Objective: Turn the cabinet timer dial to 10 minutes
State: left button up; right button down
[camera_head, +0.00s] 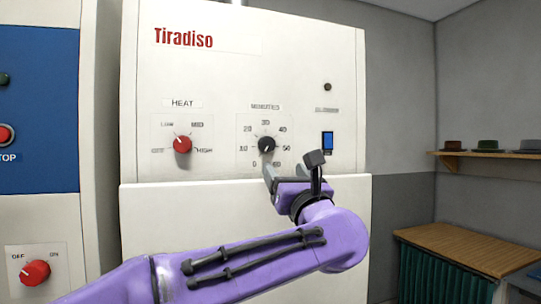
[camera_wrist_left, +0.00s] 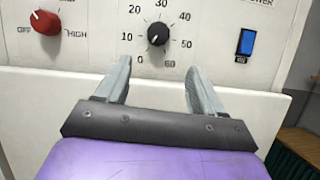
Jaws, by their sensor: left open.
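My left gripper (camera_head: 269,172) is just below the dial in the head view. In the left wrist view its two fingers (camera_wrist_left: 158,68) are spread apart with nothing between them, and the dial lies beyond the gap between the tips. I see no contact with the dial. My right gripper is out of view.
A red heat knob (camera_head: 183,144) is left of the dial, and a blue switch (camera_head: 327,142) is right of it. A panel ledge (camera_head: 150,184) runs below the controls. A wooden-topped counter (camera_head: 465,246) and a shelf with hats (camera_head: 500,152) are at the right.

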aim_at(269, 146)
pick_arm(q)
jog(key=shift+n, duration=0.4)
jog(key=p+x, duration=0.2)
jog(key=x, duration=0.1)
jog(key=r+p+x, duration=0.1)
jog(key=p+x, duration=0.1)
jog(key=x, duration=0.1)
jog(key=p+x, duration=0.3)
jog(key=shift+a+r, duration=0.2)
jog(key=shift+r, duration=0.1)
jog(key=shift+w+a+r, duration=0.1)
jog(key=shift+w+a, duration=0.1)
jog(key=shift+w, duration=0.4)
jog(key=c, duration=1.1)
